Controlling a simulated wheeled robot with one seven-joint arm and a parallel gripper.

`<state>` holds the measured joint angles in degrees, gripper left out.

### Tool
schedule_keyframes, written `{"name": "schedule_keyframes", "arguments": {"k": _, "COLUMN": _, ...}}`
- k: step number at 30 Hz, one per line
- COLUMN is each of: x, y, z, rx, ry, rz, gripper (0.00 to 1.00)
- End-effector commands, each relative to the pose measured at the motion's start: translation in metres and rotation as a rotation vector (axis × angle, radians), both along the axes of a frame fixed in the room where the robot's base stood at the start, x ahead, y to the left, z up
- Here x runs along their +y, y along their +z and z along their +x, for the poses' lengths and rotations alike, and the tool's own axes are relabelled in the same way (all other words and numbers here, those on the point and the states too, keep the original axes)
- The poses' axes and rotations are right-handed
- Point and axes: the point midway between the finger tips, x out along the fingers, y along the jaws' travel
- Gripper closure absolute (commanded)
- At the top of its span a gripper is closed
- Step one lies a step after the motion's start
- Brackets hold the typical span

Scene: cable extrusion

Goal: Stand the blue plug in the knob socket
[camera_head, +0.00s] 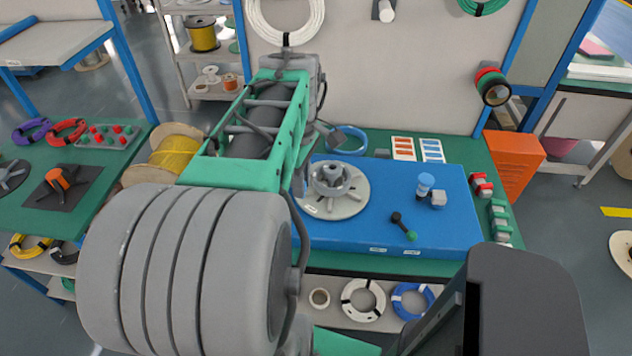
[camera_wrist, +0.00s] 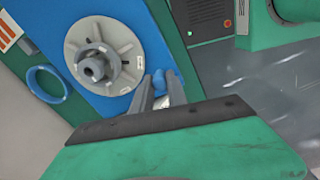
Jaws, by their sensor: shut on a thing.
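My gripper (camera_wrist: 158,88) shows at the lower middle of the wrist view, its two grey fingers shut on a small blue piece, the blue plug (camera_wrist: 159,80). A pale patch shows between the fingers below it. In the head view my arm hides the gripper and this piece. A light grey disc with a raised, knobbed hub (camera_head: 335,188) lies on the blue mat; it also shows in the wrist view (camera_wrist: 101,57), left of the fingers and apart from them. I cannot tell for sure whether this hub is the knob socket.
The blue mat (camera_head: 455,225) holds a light-blue-topped piece (camera_head: 425,183), a grey block (camera_head: 438,199) and a black and green piece (camera_head: 403,227) on its right half. A blue ring (camera_head: 347,140) lies behind the disc. Red and green blocks line the right edge.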

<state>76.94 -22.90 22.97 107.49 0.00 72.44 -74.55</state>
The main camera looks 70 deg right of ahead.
Motion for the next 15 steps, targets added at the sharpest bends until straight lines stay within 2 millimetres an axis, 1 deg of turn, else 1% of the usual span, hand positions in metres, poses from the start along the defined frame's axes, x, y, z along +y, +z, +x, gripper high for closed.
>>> {"name": "schedule_keyframes", "arguments": {"k": 3, "x": 0.001, "y": 0.001, "z": 0.015, "rx": 0.000, "ry": 0.005, "rz": 0.000, "gripper": 1.00}}
{"name": "schedule_keyframes", "arguments": {"k": 15, "x": 0.005, "y": 0.001, "z": 0.061, "rx": 0.000, "ry": 0.004, "rz": 0.001, "gripper": 1.00}}
